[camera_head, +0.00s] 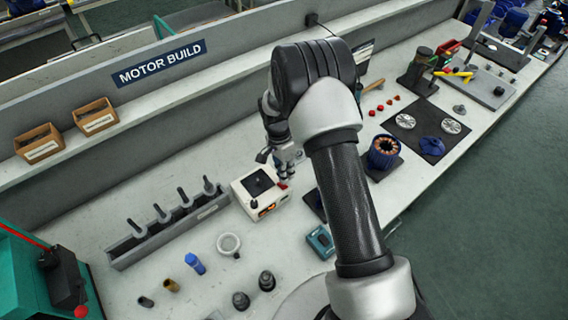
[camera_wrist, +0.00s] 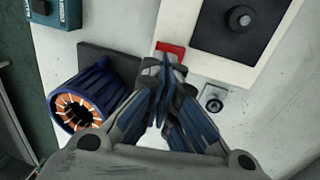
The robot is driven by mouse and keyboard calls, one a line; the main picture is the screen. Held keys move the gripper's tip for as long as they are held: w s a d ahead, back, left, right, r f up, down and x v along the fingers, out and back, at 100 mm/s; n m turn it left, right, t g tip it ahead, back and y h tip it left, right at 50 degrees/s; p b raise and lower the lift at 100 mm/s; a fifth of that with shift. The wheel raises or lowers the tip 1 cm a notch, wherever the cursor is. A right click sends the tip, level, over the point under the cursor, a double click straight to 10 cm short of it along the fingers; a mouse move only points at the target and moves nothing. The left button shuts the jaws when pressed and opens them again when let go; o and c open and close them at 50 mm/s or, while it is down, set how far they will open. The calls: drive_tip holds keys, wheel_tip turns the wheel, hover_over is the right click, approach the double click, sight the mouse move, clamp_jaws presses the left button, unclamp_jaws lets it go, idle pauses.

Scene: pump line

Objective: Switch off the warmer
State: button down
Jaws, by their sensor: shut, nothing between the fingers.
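The warmer (camera_head: 249,205) is a cream box on the bench with a black square plate on top; in the wrist view its body (camera_wrist: 182,22) lies just ahead of my gripper. A red switch (camera_head: 282,185) sits at its right edge, and it also shows in the wrist view (camera_wrist: 171,48). My gripper (camera_head: 287,168) is shut and empty, its fingertips (camera_wrist: 164,62) right by the red switch. I cannot tell whether they touch it. Part of the switch is hidden by the fingertips in the wrist view.
A blue stator with copper windings (camera_wrist: 82,100) lies beside my gripper. A teal box (camera_head: 320,242) stands near the bench front. A grey rack with several upright pegs (camera_head: 170,228) is left of the warmer. A white ring (camera_head: 229,244) and small cylinders lie in front.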

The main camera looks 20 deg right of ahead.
sight(282, 185)
drive_tip(key=shift+s+d+f, duration=0.1)
drive_tip(key=shift+s+f, duration=0.05)
drive_tip(key=shift+f, duration=0.7)
drive_tip(key=shift+s+f+t+b, duration=0.2)
drive_tip(key=shift+f+t+b, duration=0.15)
drive_tip(key=shift+b, duration=0.1)
drive_tip(key=shift+s+d+f+t+y+b, duration=0.1)
drive_tip(key=shift+s+t+y+b, duration=0.15)
drive_tip(key=shift+t+y+b, duration=0.25)
drive_tip(key=shift+w+a, duration=0.35)
drive_tip(key=shift+w, duration=0.35)
